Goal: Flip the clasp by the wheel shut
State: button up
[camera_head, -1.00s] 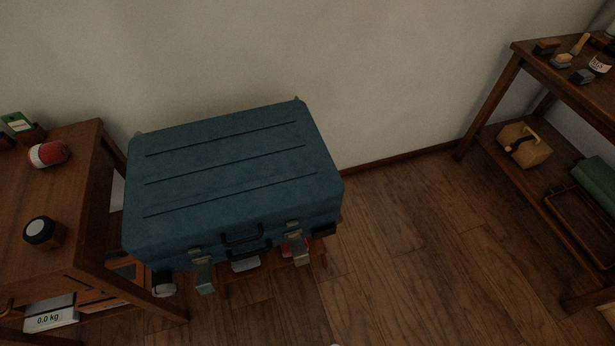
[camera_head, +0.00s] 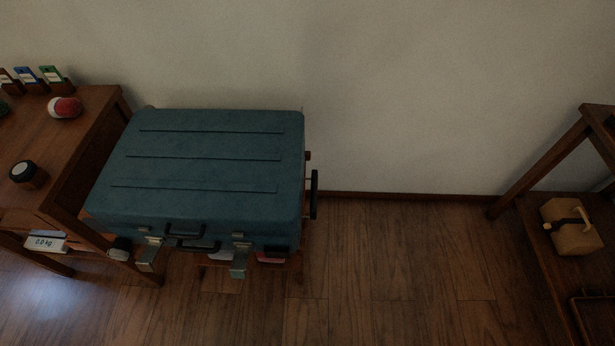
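A closed-lidded teal suitcase (camera_head: 205,160) lies flat on a low wooden stand. Two metal clasps are on its front: a left clasp (camera_head: 147,258) and a right clasp (camera_head: 239,265). Both hang down and outward, flipped open. A dark carry handle (camera_head: 184,232) sits between them. A thin black upright shape (camera_head: 314,194) stands out at the suitcase's right side; it may be a wheel seen edge-on, but I cannot tell. A dark block (camera_head: 276,254) is at the front right corner. My gripper is not in view.
A wooden table (camera_head: 85,125) at left holds a red-and-white roll (camera_head: 65,107) and a dark jar (camera_head: 28,174); a scale (camera_head: 46,242) is below. A wooden shelf (camera_head: 548,270) at right holds a tan box (camera_head: 571,226). The floor (camera_head: 400,265) between is clear.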

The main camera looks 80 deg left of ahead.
aim_at(145, 263)
jog(key=i+j+u, duration=0.1)
jog(key=i+u, duration=0.75)
jog(key=i+l+u, duration=0.2)
jog(key=i+u, duration=0.25)
jog(key=u, duration=2.8)
